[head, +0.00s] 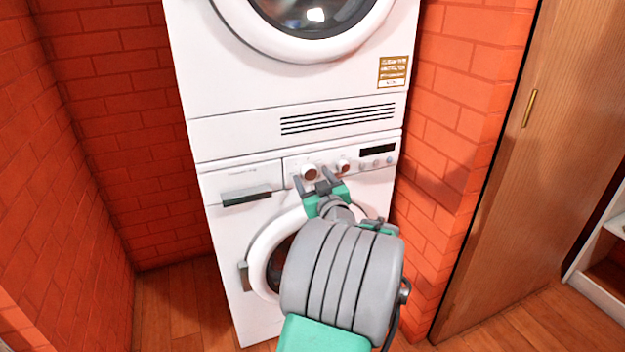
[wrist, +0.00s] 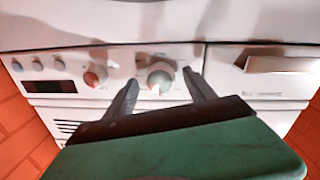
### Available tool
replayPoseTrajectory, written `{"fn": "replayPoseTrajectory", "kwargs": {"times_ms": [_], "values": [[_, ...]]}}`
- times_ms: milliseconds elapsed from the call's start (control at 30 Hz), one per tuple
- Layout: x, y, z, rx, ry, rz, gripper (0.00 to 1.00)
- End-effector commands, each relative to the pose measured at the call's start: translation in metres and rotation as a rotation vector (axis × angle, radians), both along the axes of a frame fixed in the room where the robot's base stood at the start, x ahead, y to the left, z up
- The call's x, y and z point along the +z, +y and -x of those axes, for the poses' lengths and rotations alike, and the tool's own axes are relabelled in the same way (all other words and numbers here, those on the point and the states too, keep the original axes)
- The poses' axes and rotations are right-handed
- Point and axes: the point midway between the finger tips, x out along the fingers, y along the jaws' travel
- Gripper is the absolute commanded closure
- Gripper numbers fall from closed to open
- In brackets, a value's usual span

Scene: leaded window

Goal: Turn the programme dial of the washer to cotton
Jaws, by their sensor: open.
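The washer (head: 226,236) is the lower white machine. Its larger round knob (head: 310,172), apparently the programme dial, is on the control panel beside the drawer. My gripper (head: 314,181) is open, with its fingers pointing at this knob. In the wrist view the knob (wrist: 160,77) appears between the two fingertips, one on each side. I cannot tell whether the fingers reach around it or stop just short. Marks around the knob are too small to read. A second, smaller reddish knob (head: 343,166) sits to the right in the head view and also shows in the wrist view (wrist: 95,76).
A dark display (head: 378,149) and several small buttons lie right of the knobs. The drawer handle (head: 246,196) is to the left. A white dryer (head: 230,85) stands on top. Brick walls flank the machines closely. A wooden door (head: 545,130) is at right.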

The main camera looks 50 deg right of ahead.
Motion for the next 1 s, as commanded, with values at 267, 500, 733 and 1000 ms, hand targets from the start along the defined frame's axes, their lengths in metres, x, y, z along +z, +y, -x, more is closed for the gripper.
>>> {"fn": "replayPoseTrajectory", "kwargs": {"times_ms": [267,500,733,1000], "values": [[0.0001,0.0003,0.0003,0.0,0.0,0.0,0.51],[0.0001,0.0004,0.0003,0.0,0.0,0.0,0.7],[0.0001,0.0005,0.0003,0.0,0.0,0.0,0.89],[0.0001,0.0005,0.0003,0.001,-0.002,-0.005,0.99]]}}
